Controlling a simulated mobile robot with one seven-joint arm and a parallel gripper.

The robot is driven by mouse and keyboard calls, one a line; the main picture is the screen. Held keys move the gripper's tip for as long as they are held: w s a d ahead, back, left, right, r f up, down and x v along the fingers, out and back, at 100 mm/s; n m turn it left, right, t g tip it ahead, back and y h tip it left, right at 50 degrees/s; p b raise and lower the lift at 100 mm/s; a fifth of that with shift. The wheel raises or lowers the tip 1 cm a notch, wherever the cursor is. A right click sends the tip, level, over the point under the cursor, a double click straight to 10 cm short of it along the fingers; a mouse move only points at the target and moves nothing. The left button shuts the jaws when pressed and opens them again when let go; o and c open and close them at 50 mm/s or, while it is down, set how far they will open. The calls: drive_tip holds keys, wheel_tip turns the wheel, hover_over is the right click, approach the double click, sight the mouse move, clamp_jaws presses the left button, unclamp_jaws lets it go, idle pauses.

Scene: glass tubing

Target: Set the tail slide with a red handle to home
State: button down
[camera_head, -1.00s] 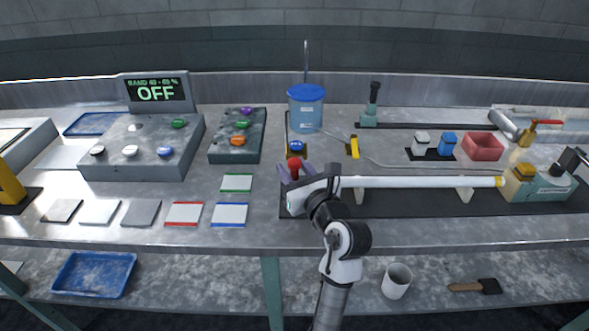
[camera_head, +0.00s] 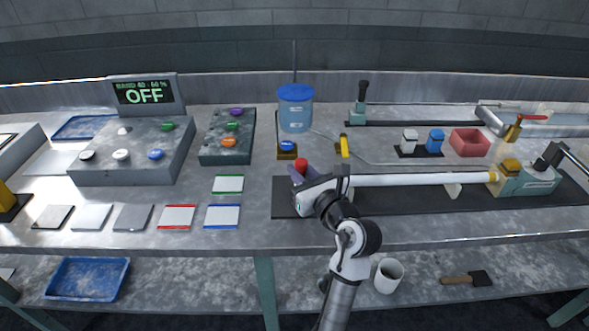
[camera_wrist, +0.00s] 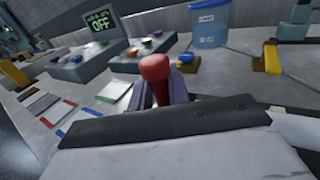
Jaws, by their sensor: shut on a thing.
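The red handle (camera_head: 301,164) of the tail slide stands upright at the left end of the long white glass tube (camera_head: 415,180). My gripper (camera_head: 300,175) is at this handle, with its fingers on either side of it and shut on it. In the wrist view the red handle (camera_wrist: 155,72) rises between the two purple-grey fingers (camera_wrist: 160,92). The slide's body is hidden behind my gripper. The tube lies over a dark base strip (camera_head: 380,208), and its right end meets a pale green block with a yellow top (camera_head: 510,167).
A blue-lidded bucket (camera_head: 295,110) and a blue-knobbed block (camera_head: 287,148) stand behind my gripper. A yellow piece (camera_head: 343,145) lies nearby. The control box (camera_head: 135,150) with an OFF display (camera_head: 145,95) is on the left. Coloured-edged plates (camera_head: 222,216) lie left of the strip.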

drive_tip(key=shift+r, duration=0.35)
drive_tip(key=c, duration=1.4)
unclamp_jaws()
drive_tip(key=shift+f, duration=0.1)
drive_tip(key=b+v, duration=0.2)
drive_tip(key=v, duration=1.2)
drive_tip(key=shift+b, duration=0.35)
drive_tip(key=shift+w, duration=0.1)
